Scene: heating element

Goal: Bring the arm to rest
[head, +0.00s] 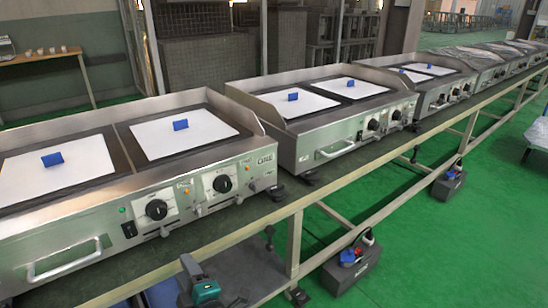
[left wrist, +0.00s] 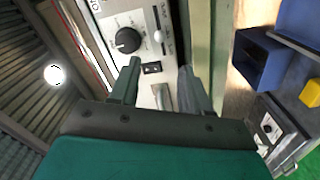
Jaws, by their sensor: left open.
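My left gripper (head: 200,281) is low at the bottom of the head view, below the front edge of the conveyor line and in front of the nearest heating unit (head: 150,203). Its dark green body and part of a dark finger show there. In the left wrist view the left gripper's (left wrist: 160,82) two fingers are spread apart with nothing held between them. Beyond them is a steel control panel with a black knob (left wrist: 127,40). My right gripper is in neither view.
More heating units (head: 330,115) stand in a row on the long line, with white plates and blue tabs on top. A blue bin (left wrist: 262,58) is right of the gripper. Green floor (head: 450,240) is open at right.

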